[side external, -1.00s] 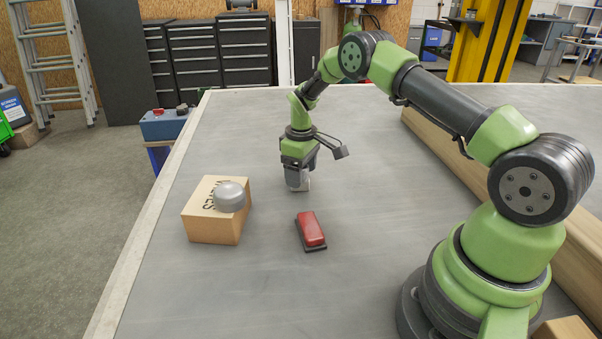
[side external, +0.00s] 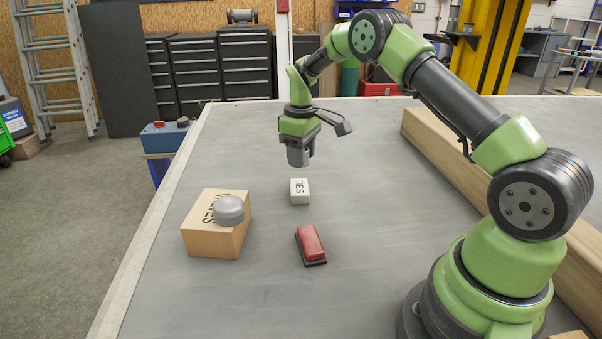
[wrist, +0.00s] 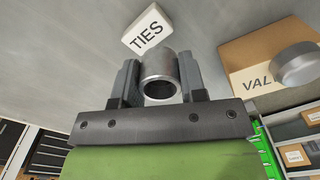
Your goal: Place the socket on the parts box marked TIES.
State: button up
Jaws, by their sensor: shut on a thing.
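My gripper (side external: 298,160) is shut on the socket, a short grey metal tube, and holds it above the table. In the wrist view the socket (wrist: 158,68) sits between the two fingers (wrist: 159,83), its open end toward the camera. The small white parts box marked TIES (side external: 300,195) stands on the table, just below the gripper in the side view and apart from it. In the wrist view the TIES box (wrist: 148,31) shows just beyond the socket, its top bare. The socket is hard to tell from the fingers in the side view.
A cardboard box (side external: 205,243) with dark lettering stands left of the TIES box, a grey dome-shaped piece (side external: 228,209) on top. A red lamp-like piece (side external: 311,242) on a dark base lies nearer the camera. A long wooden beam (side external: 445,150) lies at right.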

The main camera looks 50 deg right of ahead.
aim_at(301, 193)
jog(key=shift+r, duration=0.7)
jog(key=shift+r+n, duration=0.3)
jog(key=shift+n, duration=0.3)
jog(key=shift+r+n, duration=0.1)
jog(key=shift+n, duration=0.6)
jog(key=n, duration=0.5)
jog(key=shift+r+n, duration=0.1)
jog(key=shift+n, duration=0.2)
jog(key=shift+f+n, duration=0.25)
jog(key=shift+n, duration=0.05)
notch_tip(301, 193, down, 10)
jog(key=shift+r, duration=0.25)
jog(key=shift+f, duration=0.1)
jog(key=o, duration=1)
jog(key=shift+f, duration=0.1)
jog(key=shift+o, duration=0.2)
